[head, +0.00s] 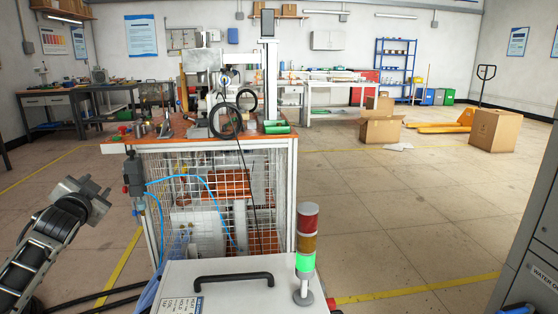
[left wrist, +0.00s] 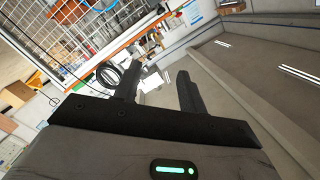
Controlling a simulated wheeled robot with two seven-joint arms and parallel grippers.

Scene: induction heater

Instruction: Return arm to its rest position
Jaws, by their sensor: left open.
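My left arm comes in from the left of the head view. Its gripper (head: 92,190) is beside the caged workbench (head: 213,144), to the left of it and apart from it. In the left wrist view the two dark fingers of this gripper (left wrist: 157,88) stand apart with nothing between them. The left gripper is open and empty. My right gripper is in neither view.
The workbench carries a press-like machine, black cable loops (head: 226,120) and a green item (head: 277,127). A white cabinet (head: 225,285) with a stack light (head: 306,240) stands in front. Blue hoses hang near the left gripper. Open floor lies to the right, with cardboard boxes (head: 493,131) beyond.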

